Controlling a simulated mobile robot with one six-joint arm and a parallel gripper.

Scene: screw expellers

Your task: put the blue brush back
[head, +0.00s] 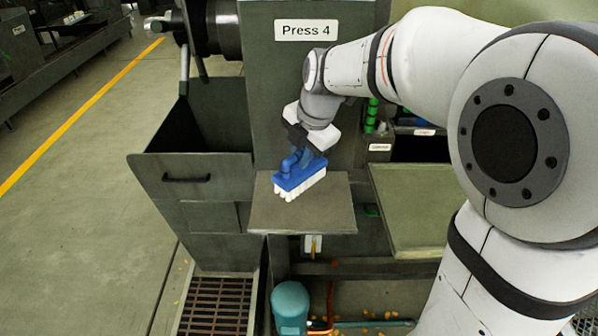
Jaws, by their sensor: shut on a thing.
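The blue brush (298,173) has a blue body and handle with pale bristles along its underside. It is in the middle of the head view, over a flat grey shelf (335,215) at the front of the press marked "Press 4". My gripper (303,150) is above the brush and shut on its handle. The bristles point down. I cannot tell whether they touch the shelf or hang just above it. The fingertips are partly hidden by the gripper body and the handle.
An open dark hopper (190,125) with a handle stands left of the shelf. Labelled bins (380,147) with green items are behind at right. A greenish flat table (415,205) lies right. A teal cylinder (290,305) stands below. Open floor (85,200) is at left.

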